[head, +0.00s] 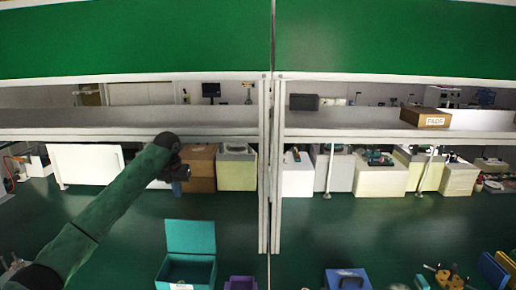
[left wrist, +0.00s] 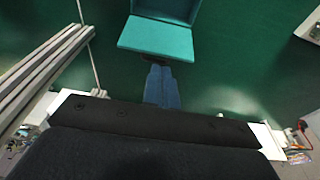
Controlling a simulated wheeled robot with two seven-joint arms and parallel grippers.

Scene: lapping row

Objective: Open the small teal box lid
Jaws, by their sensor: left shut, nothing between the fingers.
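The small teal box (head: 206,271) stands on the green surface at the bottom of the head view, left of the centre post. Its lid (head: 190,237) stands up, raised at the back, and the box is open. The lid (left wrist: 155,38) also shows in the left wrist view, just beyond the fingertips. My left gripper (head: 182,174) is above and behind the box, apart from the lid in the head view. Its fingers (left wrist: 161,84) are together with nothing between them. My right gripper is in neither view.
A purple bin (head: 241,283) stands right of the teal box, and a blue case (head: 347,279) lies further right. A metal post (head: 264,180) and a grey shelf (head: 130,118) stand behind. Several pale boxes line the back; green surface between is clear.

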